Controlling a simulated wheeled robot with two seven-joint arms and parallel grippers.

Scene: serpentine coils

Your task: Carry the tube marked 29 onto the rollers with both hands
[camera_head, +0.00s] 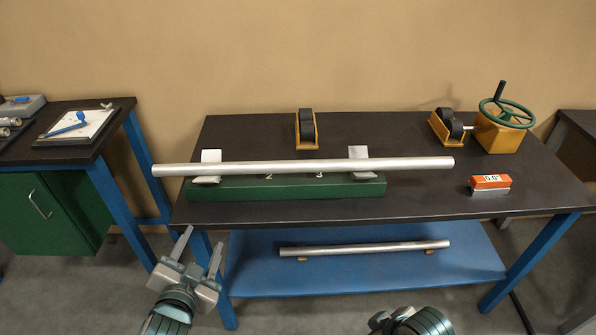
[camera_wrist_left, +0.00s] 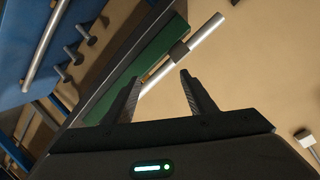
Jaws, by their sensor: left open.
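A long silver tube (camera_head: 310,167) lies level across two light grey supports on a green block (camera_head: 340,188) on the dark bench. I cannot read a 29 on it. A second silver tube (camera_head: 365,248) lies on the blue lower shelf. One black roller in an orange stand (camera_head: 306,129) is behind the upper tube, and another (camera_head: 447,126) is at the back right. My left gripper (camera_head: 198,252) is open and empty, in front of the bench's left end. The left wrist view shows its fingers apart, with a tube (camera_wrist_left: 205,36) beyond them. My right gripper (camera_head: 392,322) is only partly in view at the bottom edge.
An orange box with a green handwheel (camera_head: 502,128) stands at the back right. A small orange and silver block (camera_head: 490,184) reading 0.0° lies on the right of the bench. A side table (camera_head: 70,152) with a clipboard is at the left. The bench's front right is clear.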

